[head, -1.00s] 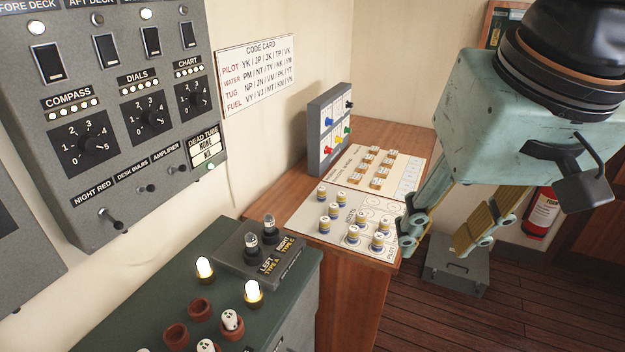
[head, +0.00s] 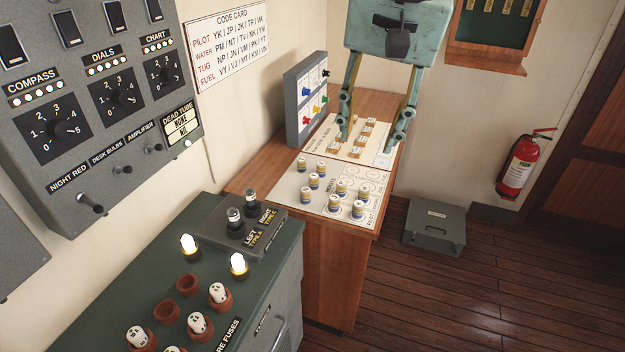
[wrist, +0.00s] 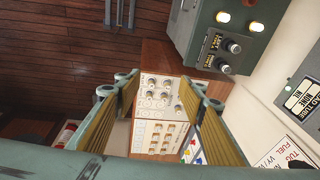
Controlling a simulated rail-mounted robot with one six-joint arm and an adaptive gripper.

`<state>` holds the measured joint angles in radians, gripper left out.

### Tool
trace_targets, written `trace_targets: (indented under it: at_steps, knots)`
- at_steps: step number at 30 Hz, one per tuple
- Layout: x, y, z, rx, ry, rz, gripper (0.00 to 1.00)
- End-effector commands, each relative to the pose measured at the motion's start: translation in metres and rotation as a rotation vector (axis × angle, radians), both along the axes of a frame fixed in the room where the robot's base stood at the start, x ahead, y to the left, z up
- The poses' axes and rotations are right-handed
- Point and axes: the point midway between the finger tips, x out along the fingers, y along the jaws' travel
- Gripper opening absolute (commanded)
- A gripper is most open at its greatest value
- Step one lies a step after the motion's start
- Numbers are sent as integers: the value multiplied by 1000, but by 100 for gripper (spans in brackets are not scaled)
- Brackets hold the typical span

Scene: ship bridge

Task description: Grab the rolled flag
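No single rolled flag stands out. Several small upright rolls (head: 333,203) with blue and yellow bands and pale tops stand on the near white sheet on the wooden desk. Several small brown-and-white pieces (head: 358,150) lie in rows on the far sheet, partly behind my fingers. I cannot tell which of these is the flag. My gripper (head: 371,137) is open and empty, pointing down above the far part of the desk. In the wrist view, both the rolls (wrist: 158,90) and the brown pieces (wrist: 160,138) show between my spread fingers (wrist: 165,92).
A grey rack (head: 306,100) with coloured pegs stands at the desk's back left. A dark green cabinet (head: 270,245) with bulbs and fuses stands nearer, left. A grey box (head: 435,227) and a fire extinguisher (head: 520,165) are to the right.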

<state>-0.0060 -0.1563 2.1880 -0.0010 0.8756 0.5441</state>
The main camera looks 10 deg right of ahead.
Motion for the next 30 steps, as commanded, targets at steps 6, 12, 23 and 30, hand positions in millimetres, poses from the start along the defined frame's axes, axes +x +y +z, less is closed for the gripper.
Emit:
trace_targets:
  at_steps: [6,12,23,30]
  knots:
    - [39,1,-4,19,20,-84,37]
    - [73,1,-11,36,37,-164,37]
    - [135,3,-31,63,67,-309,37]
    - [175,4,-49,79,85,-405,37]
